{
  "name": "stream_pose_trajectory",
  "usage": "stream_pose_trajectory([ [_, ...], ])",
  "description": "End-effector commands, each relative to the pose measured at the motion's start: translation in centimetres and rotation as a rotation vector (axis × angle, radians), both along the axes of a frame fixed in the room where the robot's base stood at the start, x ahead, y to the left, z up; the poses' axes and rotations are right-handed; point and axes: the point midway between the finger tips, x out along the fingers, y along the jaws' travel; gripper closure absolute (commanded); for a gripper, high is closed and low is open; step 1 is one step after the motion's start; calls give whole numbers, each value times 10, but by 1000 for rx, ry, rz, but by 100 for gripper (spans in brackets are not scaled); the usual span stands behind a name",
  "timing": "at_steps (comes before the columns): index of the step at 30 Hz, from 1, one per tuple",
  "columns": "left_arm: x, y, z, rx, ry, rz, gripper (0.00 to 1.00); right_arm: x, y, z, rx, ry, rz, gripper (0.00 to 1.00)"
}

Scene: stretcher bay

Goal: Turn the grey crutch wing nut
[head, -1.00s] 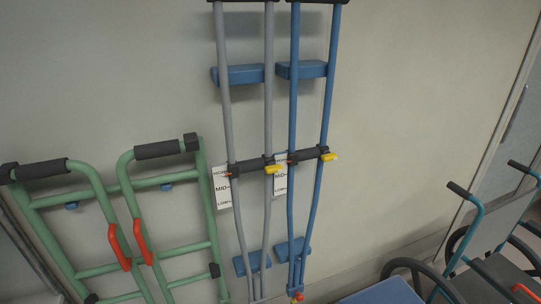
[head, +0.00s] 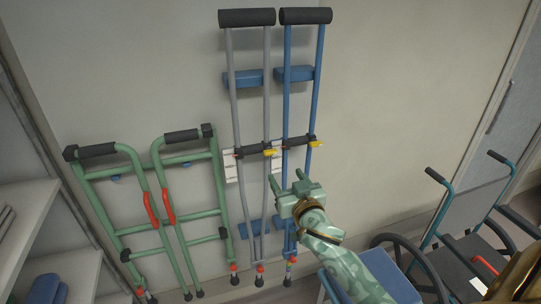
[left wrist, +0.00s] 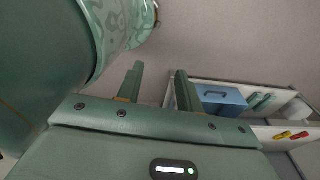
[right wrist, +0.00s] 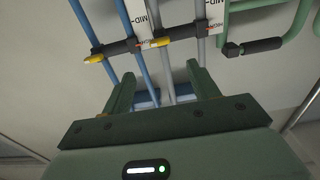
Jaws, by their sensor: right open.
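The grey crutch (head: 235,110) hangs upright on the wall, left of the blue crutch (head: 287,115) in the head view. Its yellow wing nut (head: 270,153) is at the right end of its dark handgrip. In the right wrist view, which is turned over, this wing nut (right wrist: 160,42) lies beyond the fingertips. My right gripper (head: 287,179) is open and empty, below the wing nut and in front of the crutches' lower part. My left gripper (left wrist: 158,76) shows only in the left wrist view, open and empty, away from the crutches.
The blue crutch has its own yellow wing nut (head: 316,144) close by. A green walking frame (head: 130,205) stands left of the crutches. A wheelchair (head: 460,225) is at the right. White shelves (head: 40,215) are at the far left. The wall right of the crutches is bare.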

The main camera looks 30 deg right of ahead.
Motion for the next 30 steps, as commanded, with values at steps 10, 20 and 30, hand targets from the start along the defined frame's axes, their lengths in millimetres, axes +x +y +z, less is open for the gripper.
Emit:
stream_pose_trajectory([
  [10, -16, 1, -5, 2, 24, 0, 64, 85, -21, 0, -2, -1, -1, 40],
  [20, -15, 1, -9, 2, 24, 0, 64, 119, -29, -1, -2, 1, 1, 40],
  [30, -14, 1, -9, 2, 22, 0, 64, 120, -29, 0, -2, 1, 1, 62],
])
